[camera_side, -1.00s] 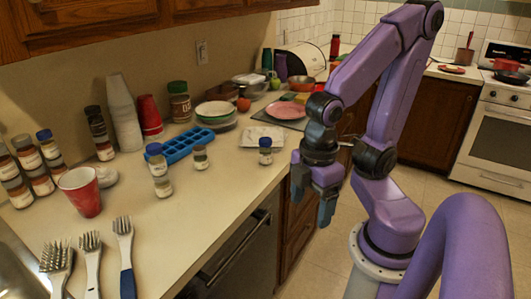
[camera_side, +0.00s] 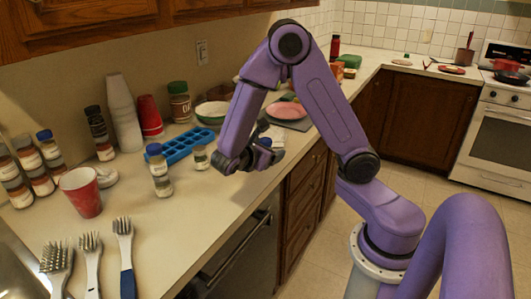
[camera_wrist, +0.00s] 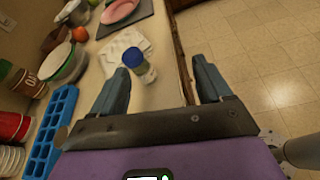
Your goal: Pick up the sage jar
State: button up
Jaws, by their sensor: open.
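Several small spice jars are in view, and I cannot read which label says sage. One jar with a blue lid and pale label (camera_wrist: 139,66) stands upright ahead of my gripper (camera_wrist: 163,70) in the wrist view, close to the left fingertip. In the side view that jar is mostly hidden behind my gripper (camera_side: 252,158); its blue lid (camera_side: 265,142) shows. My gripper is open and empty, low over the counter.
A blue tray (camera_side: 182,145) lies behind the small jar, and it also shows in the wrist view (camera_wrist: 45,140). A white cloth (camera_wrist: 116,48) lies beside the blue-lidded jar. A red cup (camera_side: 82,192) and brushes (camera_side: 90,260) are at left. The counter's front edge is close.

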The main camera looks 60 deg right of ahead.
jog(key=w+d+f+n+t+h, duration=0.1)
jog(key=w+d+n+t+h, duration=0.1)
jog(key=w+d+n+h, duration=0.3)
jog(key=shift+m+y, duration=0.6)
jog(key=shift+m, duration=0.2)
jog(key=f, duration=0.5)
jog(key=w+f, duration=0.1)
jog(key=f, duration=0.2)
jog(key=shift+w+a, duration=0.1)
jog(key=shift+a, duration=0.3)
jog(key=shift+w+d, duration=0.15)
jog(key=shift+d, duration=1.1)
jog(key=shift+w+d, duration=0.2)
jog(key=shift+d, duration=1)
jog(key=shift+w+d, duration=0.15)
jog(key=shift+d, duration=1.1)
jog(key=shift+c, duration=0.3)
jog(key=c, duration=1)
